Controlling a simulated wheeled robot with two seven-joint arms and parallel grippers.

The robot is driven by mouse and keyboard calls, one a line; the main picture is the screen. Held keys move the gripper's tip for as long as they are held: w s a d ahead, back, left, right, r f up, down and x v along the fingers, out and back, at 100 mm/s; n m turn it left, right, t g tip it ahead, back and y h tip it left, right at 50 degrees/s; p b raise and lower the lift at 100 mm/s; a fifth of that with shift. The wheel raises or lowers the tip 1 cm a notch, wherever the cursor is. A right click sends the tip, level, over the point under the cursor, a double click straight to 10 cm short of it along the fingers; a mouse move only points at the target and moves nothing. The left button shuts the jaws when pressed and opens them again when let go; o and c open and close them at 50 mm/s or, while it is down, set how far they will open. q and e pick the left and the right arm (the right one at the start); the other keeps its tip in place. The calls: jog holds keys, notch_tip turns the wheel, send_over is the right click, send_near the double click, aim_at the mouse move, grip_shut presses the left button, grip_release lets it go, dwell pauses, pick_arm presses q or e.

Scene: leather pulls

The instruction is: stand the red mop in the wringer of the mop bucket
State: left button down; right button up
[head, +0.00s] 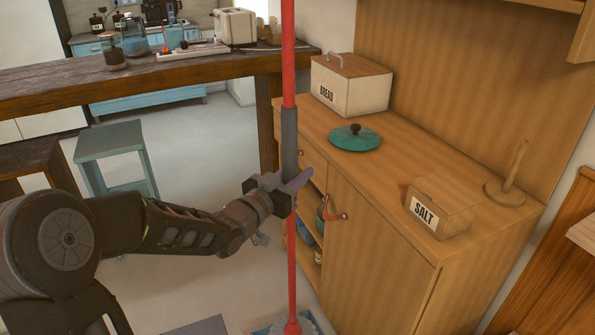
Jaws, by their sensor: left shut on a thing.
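The red mop (290,255) stands close to upright, its long red handle running from the top edge of the head view to the bottom edge. My left gripper (279,194) is shut on the handle, at the lower end of its grey sleeve. At the bottom edge the handle ends in a red joint, with something pale and bluish around it. That part is cut off, so I cannot tell mop head from bucket or wringer there. My right gripper is not in view.
A wooden cabinet (385,262) stands just right of the mop, with a leather pull (333,212) on its door. On it are a bread box (350,92), a teal lid (355,138) and a salt box (443,208). A blue stool (110,140) and dark table (150,80) stand behind left.

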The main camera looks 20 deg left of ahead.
pick_arm(q)
notch_tip(320, 180, down, 13)
jog(key=b, duration=1)
jog(key=shift+f, duration=0.15)
jog(key=shift+f+b, duration=0.15)
jog(key=shift+b, duration=0.25)
jog(key=shift+f+b, duration=0.4)
jog(key=shift+f+b, duration=0.25)
jog(key=shift+b, duration=0.15)
jog(key=shift+s+f, duration=0.1)
jog(key=shift+f, duration=0.05)
jog(key=shift+r+p, duration=0.6)
jog(key=shift+r, duration=0.55)
